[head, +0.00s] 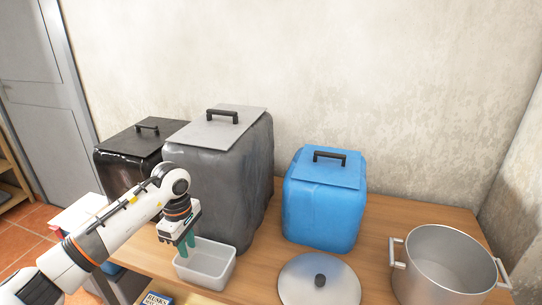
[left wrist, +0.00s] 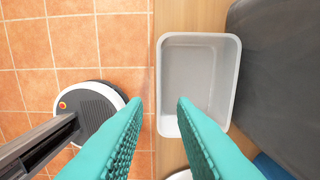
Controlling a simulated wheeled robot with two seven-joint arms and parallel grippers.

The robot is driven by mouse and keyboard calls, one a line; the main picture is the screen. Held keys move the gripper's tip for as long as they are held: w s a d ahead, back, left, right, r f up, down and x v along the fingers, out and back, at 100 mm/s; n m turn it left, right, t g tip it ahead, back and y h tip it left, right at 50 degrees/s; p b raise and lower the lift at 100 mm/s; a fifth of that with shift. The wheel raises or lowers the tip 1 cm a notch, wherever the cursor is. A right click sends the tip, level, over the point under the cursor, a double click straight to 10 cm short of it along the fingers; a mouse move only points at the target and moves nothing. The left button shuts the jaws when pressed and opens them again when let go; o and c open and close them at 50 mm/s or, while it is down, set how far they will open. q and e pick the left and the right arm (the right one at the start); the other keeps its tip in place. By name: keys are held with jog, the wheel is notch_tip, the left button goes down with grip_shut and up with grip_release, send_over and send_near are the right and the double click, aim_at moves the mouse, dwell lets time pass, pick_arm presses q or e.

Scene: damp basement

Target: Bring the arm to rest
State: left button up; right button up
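My left gripper (head: 186,245) comes in from the left in the head view and hangs just above the near left part of a light grey tub (head: 219,271). In the left wrist view its two teal fingers (left wrist: 159,102) stand apart with nothing between them. There the tub (left wrist: 233,85) shows empty, ahead of the fingers and to the right, over the table's edge side. My right gripper is in neither view.
The wooden table (head: 262,262) holds a black container (head: 115,165), a grey container (head: 222,185), a blue container (head: 323,205), a round metal lid (head: 300,285) and a steel pot (head: 445,280). Tiled floor lies left.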

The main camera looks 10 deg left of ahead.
pick_arm(q)
jog(key=s+d+n+t+h, duration=0.2)
jog(key=d+h, duration=0.8)
jog(key=d, duration=1.1)
jog(key=d+r+n+t+h, duration=0.5)
jog(key=r+n+t+h, duration=0.2)
jog(key=r+n+t, duration=0.45)
jog(key=a+f+n+t+y, duration=0.1)
jog(key=a+n+t+y, duration=0.75)
jog(key=n, duration=1.15)
jog(key=s+a+f+n+g+y, duration=0.3)
jog(key=a+f+n+g+y, duration=0.1)
jog(key=f+n+y, duration=0.15)
jog(key=s+a+f+n+g+y, duration=0.3)
jog(key=f+n+g+y, duration=0.15)
jog(key=f+n, duration=0.2)
jog(key=s+d+f+n+g+h, duration=0.1)
jog(key=s+f+n+g, duration=0.4)
jog(key=s, duration=0.5)
jog(key=s+f+n+g+h, duration=0.1)
jog(key=s+f+n+g, duration=0.2)
jog(key=s+f+g, duration=0.35)
jog(key=s+f, duration=0.3)
jog(key=f, duration=2.2)
jog(key=s+a+f+m+g, duration=0.1)
jog(key=s+a+f, duration=0.1)
jog(key=s+f, duration=1.4)
jog(key=shift+s+a+p, duration=0.3)
jog(key=shift+s, duration=0.2)
